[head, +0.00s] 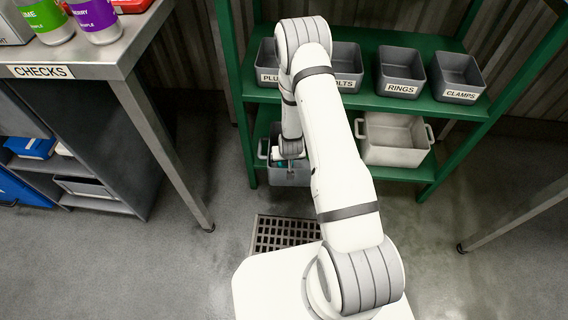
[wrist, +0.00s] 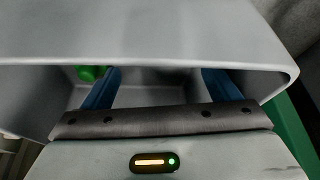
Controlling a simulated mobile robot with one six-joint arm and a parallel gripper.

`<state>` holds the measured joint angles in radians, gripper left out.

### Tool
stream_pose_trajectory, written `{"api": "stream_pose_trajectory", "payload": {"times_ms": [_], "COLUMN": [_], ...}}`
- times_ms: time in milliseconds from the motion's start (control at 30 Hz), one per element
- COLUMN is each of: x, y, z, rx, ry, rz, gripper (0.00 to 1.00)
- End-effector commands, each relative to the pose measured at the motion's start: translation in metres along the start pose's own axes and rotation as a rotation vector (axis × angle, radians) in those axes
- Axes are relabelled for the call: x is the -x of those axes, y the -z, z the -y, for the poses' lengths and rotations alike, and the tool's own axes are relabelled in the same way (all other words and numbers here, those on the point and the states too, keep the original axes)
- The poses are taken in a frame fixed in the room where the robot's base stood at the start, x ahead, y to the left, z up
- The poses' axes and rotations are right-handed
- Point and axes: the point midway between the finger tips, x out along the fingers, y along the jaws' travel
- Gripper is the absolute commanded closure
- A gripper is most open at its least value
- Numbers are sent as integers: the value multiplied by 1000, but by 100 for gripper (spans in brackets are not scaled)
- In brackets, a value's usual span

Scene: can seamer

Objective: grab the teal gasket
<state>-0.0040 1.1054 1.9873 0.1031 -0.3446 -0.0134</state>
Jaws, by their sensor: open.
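My gripper (wrist: 160,72) is open, its two blue fingers spread apart and reaching into a grey bin (wrist: 200,38). Nothing shows between the fingers. I cannot make out a teal gasket for certain. A small rounded green thing (wrist: 90,73) shows beside the left fingertip, partly cut off by the bin's rim; I cannot tell what it is. In the head view the arm reaches down to a grey bin (head: 290,178) on the lower shelf, and my wrist hides much of its inside. Small teal bits show there, too small to identify.
The green rack (head: 415,103) carries several labelled grey bins above, including RINGS (head: 401,72) and CLAMPS (head: 458,78). A pale handled bin (head: 395,140) stands right of the lower grey bin. A metal table (head: 105,62) with bottles is at left. The floor between is clear, with a drain grate (head: 282,233).

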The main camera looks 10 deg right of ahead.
Motion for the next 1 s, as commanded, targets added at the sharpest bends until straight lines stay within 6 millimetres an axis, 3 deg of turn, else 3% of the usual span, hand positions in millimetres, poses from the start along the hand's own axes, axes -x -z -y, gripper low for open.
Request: {"api": "stream_pose_trajectory", "payload": {"times_ms": [400,667,1000], "x": [-53,-56,-56], "y": [-5,-4,-4], "z": [3,3,4], "rx": [2,3,4], "ry": [1,2,2], "rz": [1,0,0], "gripper": [18,18,44]}}
